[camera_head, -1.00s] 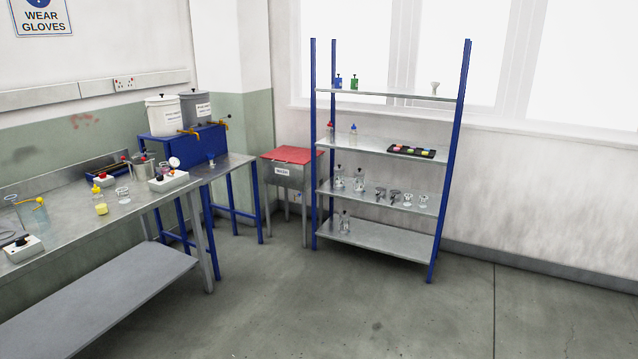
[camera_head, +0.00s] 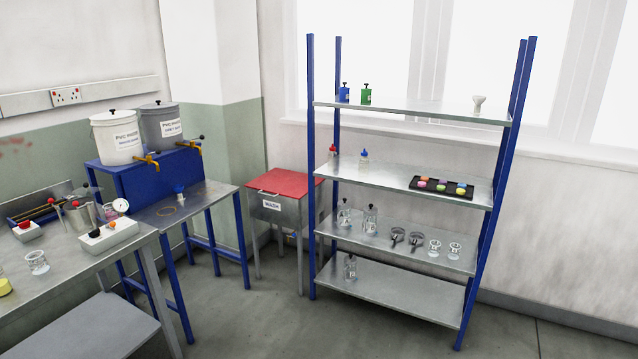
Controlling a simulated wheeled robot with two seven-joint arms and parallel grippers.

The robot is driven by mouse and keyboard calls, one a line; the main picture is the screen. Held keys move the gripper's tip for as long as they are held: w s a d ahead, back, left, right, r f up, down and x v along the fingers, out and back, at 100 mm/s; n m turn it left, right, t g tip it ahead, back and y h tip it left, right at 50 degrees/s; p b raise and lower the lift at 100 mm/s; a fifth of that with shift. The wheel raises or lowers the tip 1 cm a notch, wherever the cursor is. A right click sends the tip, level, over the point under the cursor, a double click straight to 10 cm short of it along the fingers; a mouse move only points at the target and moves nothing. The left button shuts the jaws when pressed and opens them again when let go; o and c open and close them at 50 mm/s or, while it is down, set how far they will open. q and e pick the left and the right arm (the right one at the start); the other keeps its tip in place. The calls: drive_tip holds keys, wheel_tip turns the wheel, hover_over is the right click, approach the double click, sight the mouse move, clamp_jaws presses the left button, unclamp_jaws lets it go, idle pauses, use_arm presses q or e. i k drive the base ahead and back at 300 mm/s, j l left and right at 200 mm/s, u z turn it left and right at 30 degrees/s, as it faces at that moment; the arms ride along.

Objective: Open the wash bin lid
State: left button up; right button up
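The wash bin (camera_head: 272,207) is a grey metal box on legs with a white label reading WASH. It stands in the back corner, between the blue-legged side table and the shelf rack. Its red lid (camera_head: 284,182) lies flat and closed on top. A small dark spot shows near the lid's front edge; I cannot tell clearly if it is a handle. Part of the bin's right side is hidden behind the rack's post. Neither of my grippers shows in the head view.
A shelf rack (camera_head: 400,191) with glassware stands right of the bin. A side table (camera_head: 185,207) with two tap-fitted buckets (camera_head: 117,137) stands left of it. A metal workbench (camera_head: 75,267) fills the lower left. Floor (camera_head: 260,320) in front of the bin is clear.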

sight(280, 181)
drive_tip(key=i, duration=1.9)
